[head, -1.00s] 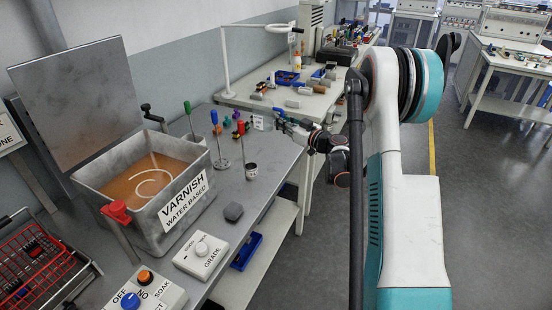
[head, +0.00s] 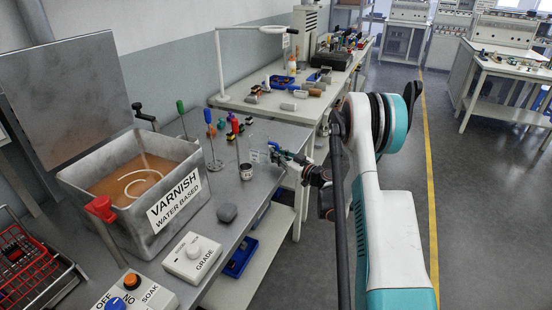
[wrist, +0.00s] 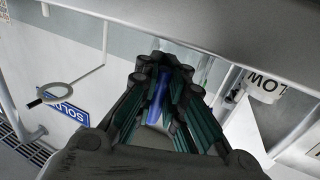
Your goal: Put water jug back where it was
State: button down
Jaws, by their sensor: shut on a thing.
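The water jug (head: 262,156) looks clear, with a pale mark on its side. It is at the right edge of the grey bench, close to a small white pot. My gripper (head: 279,154) comes in from the right and is shut on the jug's blue handle. In the wrist view the blue handle (wrist: 160,92) lies between the fingers of my gripper (wrist: 158,84). Clear material beyond the fingers there seems to be the jug's body (wrist: 206,72). I cannot tell whether the jug's base touches the bench.
The grey bench (head: 215,248) carries a varnish tank (head: 140,240), a small white pot (head: 246,171), several upright colour-handled tools (head: 209,118), a dark grey block (head: 227,212) and a grade control box (head: 192,258). A second bench (head: 335,90) behind holds a lamp and small parts.

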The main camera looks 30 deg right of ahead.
jog(key=shift+f, duration=0.1)
jog(key=c, duration=1.7)
grip_release()
jog(key=shift+p+v, duration=0.6)
jog(key=shift+v, duration=5.4)
